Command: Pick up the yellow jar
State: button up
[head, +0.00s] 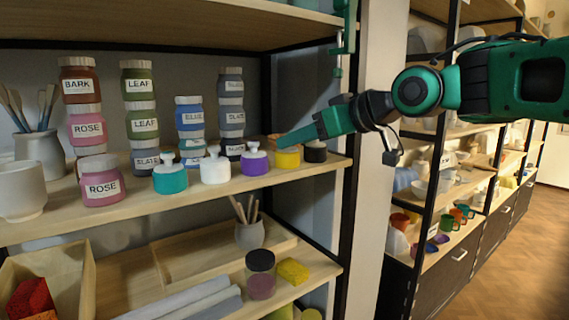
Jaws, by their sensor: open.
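The yellow jar (287,159) stands on the middle shelf, at the right of a row of small jars. It is between the purple jar (255,165) on its left and the black jar (315,153) on its right. My green gripper (285,141) reaches in from the right, with its fingertips just above the yellow jar in the picture. It covers the jar's top, so the lid is hidden. The gripper is open and nothing shows in it. I cannot tell whether it touches the jar.
A white jar (214,168) and a teal jar (170,178) continue the row leftward. Stacked labelled jars (231,115) stand behind. The upper shelf (180,22) overhangs, and a black post (352,200) bounds the right side.

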jog(key=x, duration=0.9)
jog(key=shift+w+d+f, duration=0.1)
jog(key=shift+d+f, duration=0.05)
jog(key=shift+f, duration=0.1)
jog(key=shift+c, duration=0.2)
jog(key=c, duration=1.1)
grip_shut()
jog(key=shift+r, duration=0.1)
